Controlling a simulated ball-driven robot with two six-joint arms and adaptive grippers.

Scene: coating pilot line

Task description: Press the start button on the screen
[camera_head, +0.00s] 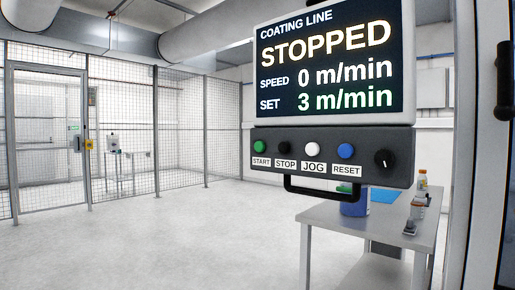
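The control screen (335,62) hangs at the upper right in the head view and reads COATING LINE, STOPPED, speed 0 m/min, set 3 m/min. Below it is a dark button panel (330,170). The green start button (260,146) is at the panel's left end, above a START label. To its right are a black stop button (284,148), a white jog button (313,149), a blue reset button (346,151) and a black knob (385,158). Neither of my grippers is in view.
A black handle (325,196) hangs under the panel. A mesh fence (125,135) with a door stands at the left. The floor (170,240) at left and centre is clear.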

